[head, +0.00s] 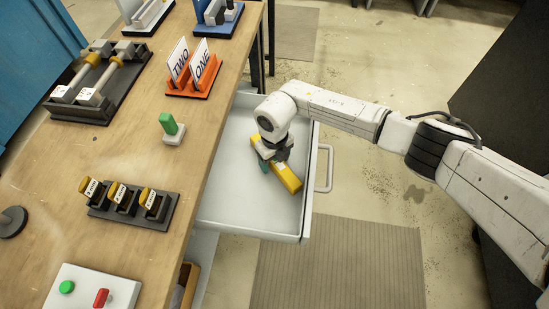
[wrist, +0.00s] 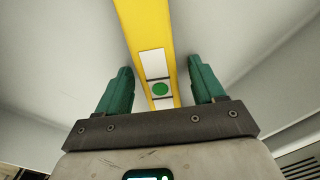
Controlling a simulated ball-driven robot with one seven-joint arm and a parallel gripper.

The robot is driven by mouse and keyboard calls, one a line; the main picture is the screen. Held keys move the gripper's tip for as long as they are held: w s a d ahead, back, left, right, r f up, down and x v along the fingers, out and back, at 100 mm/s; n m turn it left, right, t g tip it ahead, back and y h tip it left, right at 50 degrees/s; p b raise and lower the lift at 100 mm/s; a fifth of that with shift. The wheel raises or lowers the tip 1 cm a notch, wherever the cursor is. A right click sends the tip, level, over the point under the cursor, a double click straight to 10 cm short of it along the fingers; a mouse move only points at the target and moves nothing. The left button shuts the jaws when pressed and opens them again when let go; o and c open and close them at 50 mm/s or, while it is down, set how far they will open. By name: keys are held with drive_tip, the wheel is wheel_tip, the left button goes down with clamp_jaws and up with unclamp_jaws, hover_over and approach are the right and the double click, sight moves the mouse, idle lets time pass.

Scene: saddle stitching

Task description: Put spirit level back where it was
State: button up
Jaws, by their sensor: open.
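The spirit level is a yellow bar (head: 287,177) lying in the open drawer (head: 225,205), slanted across it. My gripper (head: 267,163) is in the drawer over the middle of the level. In the wrist view my gripper (wrist: 160,88) is open, with its green fingers on either side of the level and gaps between them and the bar. Part of the level is hidden by my gripper in the head view.
The drawer has a grey handle (head: 325,168) and raised walls. The drawer's front part is empty.

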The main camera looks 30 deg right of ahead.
drive_tip(key=shift+r, duration=0.1)
wheel_tip(320, 180, up, 12)
drive_tip(key=shift+p, duration=0.35)
